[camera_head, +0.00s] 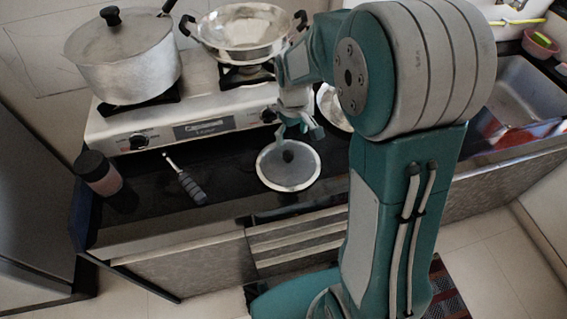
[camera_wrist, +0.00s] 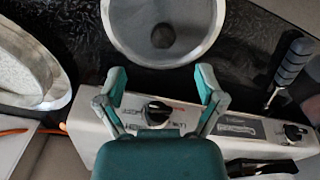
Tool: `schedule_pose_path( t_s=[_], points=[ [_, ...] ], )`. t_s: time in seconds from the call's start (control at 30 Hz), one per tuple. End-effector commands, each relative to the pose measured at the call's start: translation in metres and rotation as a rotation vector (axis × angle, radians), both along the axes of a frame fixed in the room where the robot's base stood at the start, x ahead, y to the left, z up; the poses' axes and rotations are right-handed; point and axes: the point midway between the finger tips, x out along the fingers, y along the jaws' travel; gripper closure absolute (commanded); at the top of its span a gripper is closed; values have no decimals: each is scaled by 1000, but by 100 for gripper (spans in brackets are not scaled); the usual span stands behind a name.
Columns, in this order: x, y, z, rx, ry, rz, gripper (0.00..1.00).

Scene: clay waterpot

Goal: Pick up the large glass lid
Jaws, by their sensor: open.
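The large glass lid (camera_head: 273,174) lies flat on the dark counter in front of the stove. It is a grey disc with a pale rim and a dark round knob at its centre. In the wrist view the lid (camera_wrist: 128,28) is at the top middle, partly cut off by the frame. My gripper (camera_head: 299,130) is open and empty, pointing down near the lid's stove-side edge. In the wrist view the fingers of my gripper (camera_wrist: 162,82) are spread wide, with the lid beyond the tips and apart from the knob.
A stove (camera_head: 205,120) stands behind the lid, carrying a lidded pot (camera_head: 130,70) and a two-handled pan (camera_head: 245,30). A grey-handled tool (camera_head: 190,186) and a jar (camera_head: 98,173) are to the left. A metal bowl (camera_head: 333,108) is partly hidden by my arm. A sink (camera_head: 525,95) is right.

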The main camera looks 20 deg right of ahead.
Motion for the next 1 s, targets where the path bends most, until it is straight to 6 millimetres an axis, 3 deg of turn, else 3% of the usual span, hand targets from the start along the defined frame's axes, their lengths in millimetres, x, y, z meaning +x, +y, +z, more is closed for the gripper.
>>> schedule_pose_path(
  t_s=[0.1, 0.37, 0.6, 0.9, 0.93, 1.0],
  points=[
    [-1, 4, -22, -4, 6, 3, 13],
    [1, 5, -45, -5, 3, 2, 13],
    [5, 2, -80, -3, 3, 1, 13],
    [5, 3, -87, -5, -1, 2, 13],
    [5, 3, -87, -5, -1, 2, 17],
    [5, 3, -87, -5, -1, 2, 48]
  ],
)
